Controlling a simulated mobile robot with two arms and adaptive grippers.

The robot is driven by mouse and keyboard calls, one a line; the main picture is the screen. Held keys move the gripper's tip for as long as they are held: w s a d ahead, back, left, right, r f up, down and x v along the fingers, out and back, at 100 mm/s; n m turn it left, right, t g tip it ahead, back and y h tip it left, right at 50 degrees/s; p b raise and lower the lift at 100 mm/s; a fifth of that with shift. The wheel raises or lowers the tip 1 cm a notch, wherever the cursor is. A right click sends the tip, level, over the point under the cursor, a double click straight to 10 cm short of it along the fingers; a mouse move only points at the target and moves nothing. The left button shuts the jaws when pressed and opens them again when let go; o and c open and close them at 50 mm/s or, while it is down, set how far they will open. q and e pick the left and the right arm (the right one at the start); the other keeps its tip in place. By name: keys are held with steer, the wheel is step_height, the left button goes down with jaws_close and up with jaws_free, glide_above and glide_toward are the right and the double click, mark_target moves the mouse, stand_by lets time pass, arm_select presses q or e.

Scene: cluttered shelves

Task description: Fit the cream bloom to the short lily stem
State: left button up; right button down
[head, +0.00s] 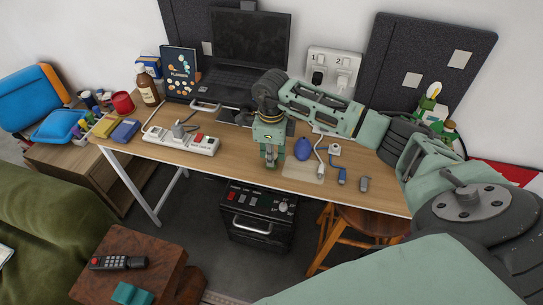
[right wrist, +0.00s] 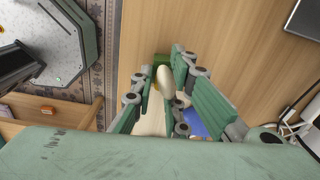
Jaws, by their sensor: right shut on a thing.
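My right gripper (head: 271,160) is low over the front middle of the wooden desk, fingers pointing down. In the right wrist view its fingers (right wrist: 164,92) are closed around a cream, elongated piece (right wrist: 163,78), which looks like the cream bloom. A small green part (right wrist: 161,59) shows at its end. In the head view the fingers mostly hide this piece. A green and white cluster (head: 431,106) with a whitish tip stands at the desk's back right, partly behind my arm. I cannot tell whether the short lily stem is in it. My left gripper is not in view.
A blue rounded object (head: 303,149), a white cable, a blue angled tool (head: 341,174) and a small grey item (head: 364,184) lie right of the gripper. A power strip (head: 184,138) lies left. A laptop (head: 250,50) stands behind. The desk's front edge is close.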

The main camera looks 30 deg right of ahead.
steer(key=shift+r, duration=0.15)
steer(key=shift+r+p, duration=1.65)
steer(key=shift+r, duration=0.75)
steer(key=c, duration=2.3)
jaws_free()
jaws_close()
